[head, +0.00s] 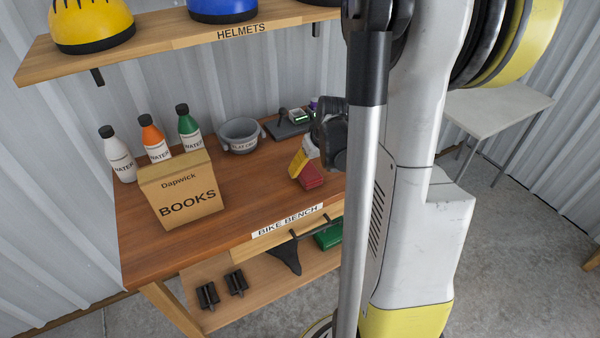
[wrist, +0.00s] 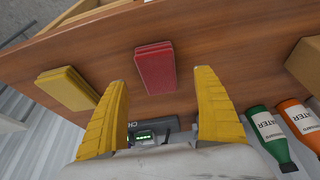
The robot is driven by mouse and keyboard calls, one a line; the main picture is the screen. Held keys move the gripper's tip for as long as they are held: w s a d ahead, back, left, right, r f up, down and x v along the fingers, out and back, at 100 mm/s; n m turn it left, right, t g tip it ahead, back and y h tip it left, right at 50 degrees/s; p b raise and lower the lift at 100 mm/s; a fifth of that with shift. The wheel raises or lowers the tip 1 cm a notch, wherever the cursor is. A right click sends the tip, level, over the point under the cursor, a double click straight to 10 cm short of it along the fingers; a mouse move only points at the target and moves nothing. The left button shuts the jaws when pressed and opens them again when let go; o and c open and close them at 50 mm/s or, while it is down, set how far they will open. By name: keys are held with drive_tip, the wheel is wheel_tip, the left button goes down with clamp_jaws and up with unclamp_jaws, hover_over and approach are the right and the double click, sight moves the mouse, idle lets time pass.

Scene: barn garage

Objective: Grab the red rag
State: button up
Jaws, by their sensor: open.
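The red rag (head: 312,177) is a folded flat block lying on the wooden bench top, near its front edge. In the wrist view the red rag (wrist: 155,67) shows whole, just beyond the gap between my fingertips. My gripper (wrist: 161,78) is open and empty, with its two yellow fingers wide apart on either side of the rag's line. In the head view my gripper (head: 301,160) hangs at the rag, one yellow finger overlapping it. Whether it touches cannot be told. My arm hides part of the bench there.
A folded yellow rag (wrist: 67,88) lies left of the red one in the wrist view. A books box (head: 181,190) and several bottles (head: 155,140) stand left. A helmet shelf (head: 180,37) overhangs the bench.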

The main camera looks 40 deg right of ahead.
sight(308, 171)
drive_tip(key=shift+w+d+b+x, duration=0.1)
drive_tip(key=shift+b+x, duration=0.65)
drive_tip(key=shift+x, duration=0.75)
drive_tip(key=shift+w+d+b+x, duration=0.15)
drive_tip(key=shift+b+x, duration=0.55)
drive_tip(key=shift+x, duration=0.85)
drive_tip(key=shift+f, duration=0.1)
drive_tip(key=shift+c, duration=0.3)
drive_tip(key=shift+s, duration=0.1)
drive_tip(key=c, duration=1)
